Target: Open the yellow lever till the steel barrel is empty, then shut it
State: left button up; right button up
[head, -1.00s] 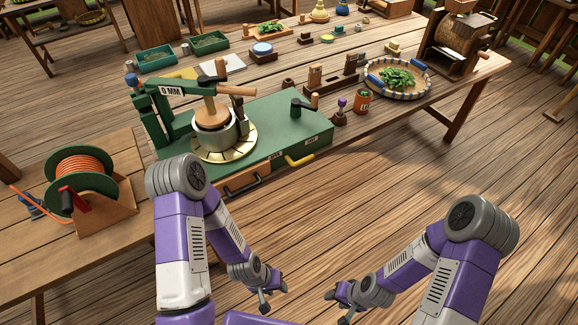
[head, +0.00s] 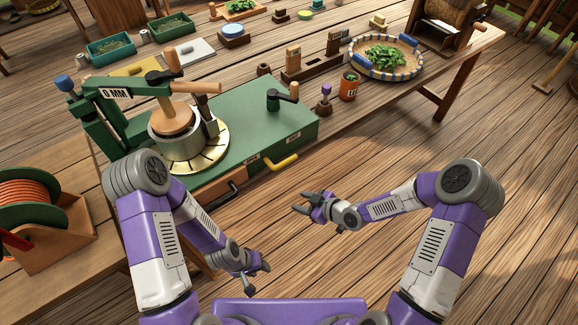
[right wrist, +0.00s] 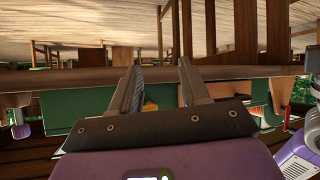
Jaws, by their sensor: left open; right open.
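The yellow lever (head: 282,162) sits on the front face of the green press bench (head: 250,120). The steel barrel (head: 178,150) stands on a pale round plate, with a wooden plunger (head: 172,118) in its top; its contents are hidden. My right gripper (head: 303,202) is open and empty, in front of and below the yellow lever, apart from it. In the right wrist view its open fingers (right wrist: 158,85) point toward the bench front, and a bit of yellow shows between them. My left gripper (head: 258,280) is open and empty, low over the floor.
A black drawer handle (head: 226,196) sticks out at the bench front. A black-and-wood crank (head: 282,97) stands on the bench top.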

aim_at(289, 159)
jog(key=w+d+r+n+t+y+b, duration=0.15)
jog(key=w+r+n+y+b, duration=0.5)
jog(key=n, duration=1.05)
jog(key=shift+h, duration=0.85)
jog(key=x, duration=0.2)
jog(key=w+x, duration=0.1)
jog(key=x, duration=0.5)
jog(key=shift+w+d+r, duration=0.3)
jog(key=shift+w+r, duration=0.1)
pick_arm(q)
notch_tip(289, 159, down, 8)
jog(key=shift+w+r, duration=0.15)
jog(key=shift+r, duration=0.05)
pick_arm(e)
grip_shut()
